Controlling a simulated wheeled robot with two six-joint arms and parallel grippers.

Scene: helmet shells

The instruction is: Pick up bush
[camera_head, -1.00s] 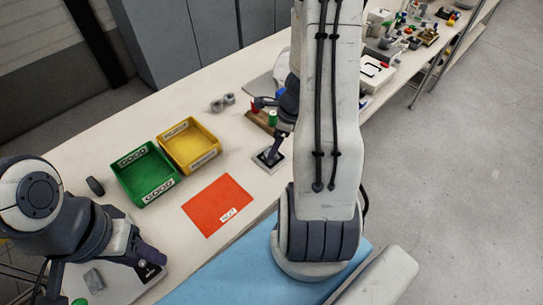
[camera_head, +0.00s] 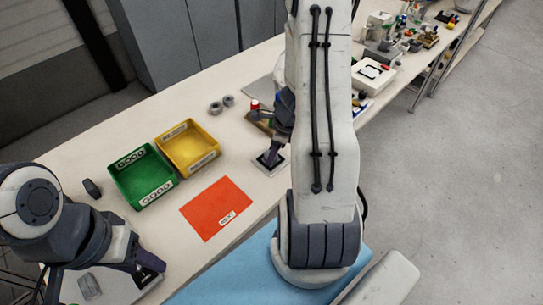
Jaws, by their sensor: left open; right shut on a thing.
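My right gripper (camera_head: 270,158) points down at a small pale square plate (camera_head: 280,167) on the table. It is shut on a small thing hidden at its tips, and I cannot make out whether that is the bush. Two grey ring-like parts (camera_head: 221,105) lie near the back of the table. A dark round part (camera_head: 92,188) stands left of the green bin. My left gripper (camera_head: 152,264) is open at the lower left, low over a pale plate (camera_head: 112,288), with no part visible between its fingers.
A green bin (camera_head: 113,190) and a yellow bin (camera_head: 168,162) stand side by side on the table. A red mat (camera_head: 215,207) lies in front of them. A brown block (camera_head: 258,121) with a red-topped piece (camera_head: 254,105) is beside my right gripper. My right arm hides the table's middle.

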